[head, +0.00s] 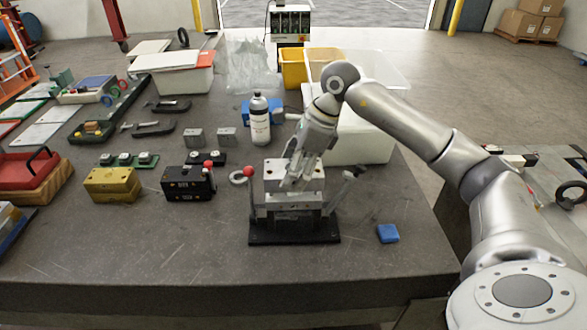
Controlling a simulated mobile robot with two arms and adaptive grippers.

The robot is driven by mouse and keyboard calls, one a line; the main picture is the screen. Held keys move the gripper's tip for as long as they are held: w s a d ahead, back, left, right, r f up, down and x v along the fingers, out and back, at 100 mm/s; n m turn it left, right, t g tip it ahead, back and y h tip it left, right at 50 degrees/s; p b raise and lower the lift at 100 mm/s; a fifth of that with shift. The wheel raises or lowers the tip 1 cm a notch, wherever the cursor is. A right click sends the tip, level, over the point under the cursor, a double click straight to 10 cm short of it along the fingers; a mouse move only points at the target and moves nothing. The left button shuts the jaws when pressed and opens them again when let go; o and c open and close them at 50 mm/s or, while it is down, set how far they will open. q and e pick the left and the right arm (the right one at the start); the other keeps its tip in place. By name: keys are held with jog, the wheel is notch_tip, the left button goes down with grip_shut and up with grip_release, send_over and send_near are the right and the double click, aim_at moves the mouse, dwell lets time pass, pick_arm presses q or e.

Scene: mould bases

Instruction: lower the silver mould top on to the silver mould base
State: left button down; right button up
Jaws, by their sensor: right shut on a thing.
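The silver mould base (290,218) stands on a black plate (293,239) near the front middle of the table, with red-knobbed and black-knobbed levers at its sides. The silver mould top (278,174) is directly above the base, level as far as I can tell. My right gripper (294,182) points down and is shut on the mould top. It hides part of the top's upper face. Whether the top touches the base or hangs just above it I cannot tell. My left gripper is not in view.
A blue block (388,233) lies to the right of the base. A black mould (188,183) and a brass-coloured mould (112,185) stand to the left. A white bottle (260,120) and a white bin (357,145) are behind. The front strip of the table is clear.

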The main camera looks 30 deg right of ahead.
jog(key=shift+f+b, duration=0.7)
jog(key=shift+f, duration=0.1)
dwell(0.4)
jog(key=o, duration=1.8)
jog(key=shift+s, duration=0.1)
jog(key=shift+f, duration=0.15)
jog(key=v, duration=1.2)
